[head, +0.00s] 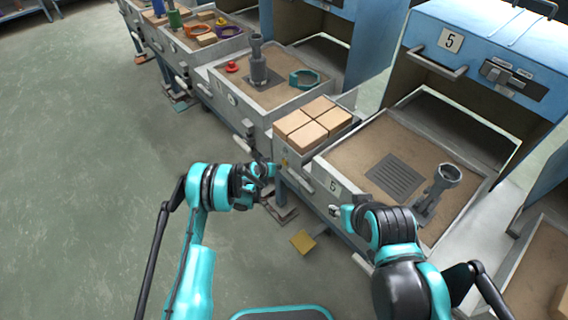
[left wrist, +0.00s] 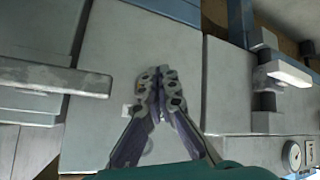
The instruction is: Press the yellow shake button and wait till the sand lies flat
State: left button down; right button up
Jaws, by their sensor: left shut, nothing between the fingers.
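My left gripper (head: 268,170) is at the front panel of the machine, below the wooden blocks. In the left wrist view it (left wrist: 160,82) is shut with nothing between its fingers, its tips in front of a plain grey panel (left wrist: 110,60). The sand (head: 385,135) in the number 5 box looks mostly level around a dark grate (head: 396,177). My right gripper (head: 338,210) is near that box's front wall, its fingers unclear.
Wooden blocks (head: 312,120) sit left of the number 5 box. A grey funnel-topped part (head: 440,187) stands in the sand. A yellow plate (head: 303,241) lies low near the floor. Another sand box (head: 290,95) stands farther back. Floor at left is clear.

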pick_arm(q)
jog(key=shift+w+d, duration=0.25)
jog(key=shift+d, duration=0.1)
jog(key=shift+w+d, duration=0.25)
jog(key=shift+d, duration=0.1)
dwell(0.8)
jog(key=shift+a, duration=0.1)
dwell(0.3)
jog(key=shift+s+a, duration=0.5)
jog(key=shift+a, duration=0.1)
jog(key=shift+s+a, duration=0.75)
jog(key=shift+a, duration=0.25)
jog(key=shift+s+a, duration=0.75)
jog(key=shift+a, duration=0.25)
